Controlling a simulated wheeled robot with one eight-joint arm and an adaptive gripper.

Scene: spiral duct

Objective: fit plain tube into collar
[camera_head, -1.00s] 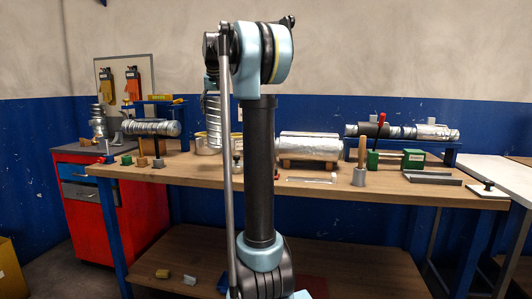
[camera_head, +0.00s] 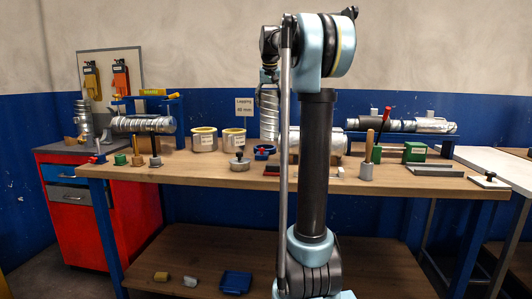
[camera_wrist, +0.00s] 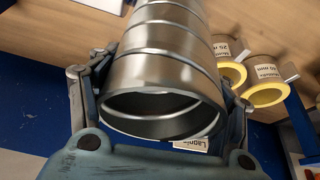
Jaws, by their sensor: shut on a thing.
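My gripper (camera_wrist: 160,88) is shut around a shiny metal tube (camera_wrist: 165,62) with spiral seams; its open round end faces the wrist camera. In the head view the tube (camera_head: 268,112) hangs nearly upright left of my arm, its lower end above or in front of the back of the bench; the gap is unclear. My gripper there (camera_head: 268,77) is partly hidden by my arm. A ribbed duct (camera_head: 142,125) lies level on a blue stand at the left. Another metal duct (camera_head: 435,125) lies on a blue stand at the right. I cannot tell which part is the collar.
Two cream rolls (camera_head: 204,140) stand mid-bench near a "Lagging" sign (camera_head: 244,107). A wooden-handled tool in a grey cup (camera_head: 366,165) and a green clamp (camera_head: 414,152) stand at the right. A red cabinet (camera_head: 75,205) is left. The front strip of the wooden bench (camera_head: 220,178) is clear.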

